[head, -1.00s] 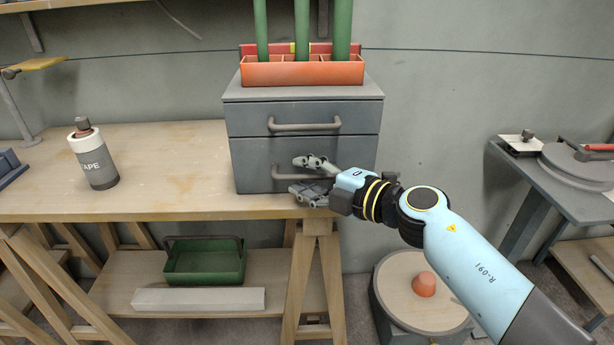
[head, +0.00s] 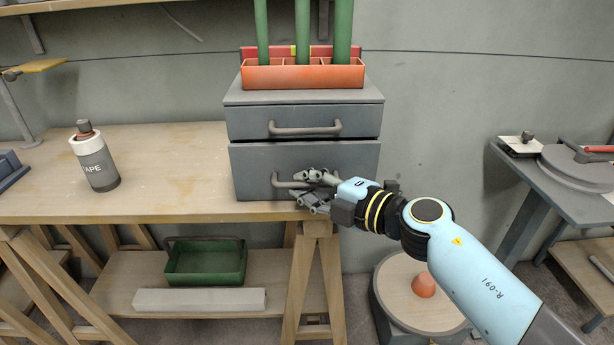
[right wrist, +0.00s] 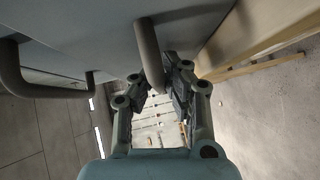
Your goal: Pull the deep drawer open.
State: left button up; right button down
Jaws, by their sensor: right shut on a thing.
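The grey drawer cabinet (head: 300,97) stands on the wooden bench. Its deep lower drawer (head: 250,165) is out a little, with a dark gap above its front. My right gripper (head: 310,190) is shut on the bar handle (head: 277,181) of this drawer, at the handle's right part. In the right wrist view the handle (right wrist: 149,52) runs down between the fingers (right wrist: 160,95). The shallow upper drawer (head: 245,121) is closed, and its handle (head: 305,128) is free. My left gripper is not in view.
A red-orange divided tray (head: 300,75) with green tubes stands on the cabinet. A green bin (head: 205,262) sits on the shelf below. A round drum (head: 400,290) stands on the floor at right.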

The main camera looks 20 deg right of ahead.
jog(key=s+a+p, duration=0.2)
jog(key=s, duration=0.6)
jog(key=s+a+p, duration=0.2)
jog(key=s+p, duration=0.1)
jog(key=s, duration=0.4)
jog(key=shift+s+a+r, duration=0.25)
jog(key=shift+s+a, duration=0.05)
jog(key=shift+s, duration=0.1)
jog(key=c, duration=1.5)
grip_release()
jog(key=shift+o, duration=0.6)
jog(key=shift+f, duration=0.15)
jog(key=shift+s, duration=0.1)
jog(key=v, duration=1.2)
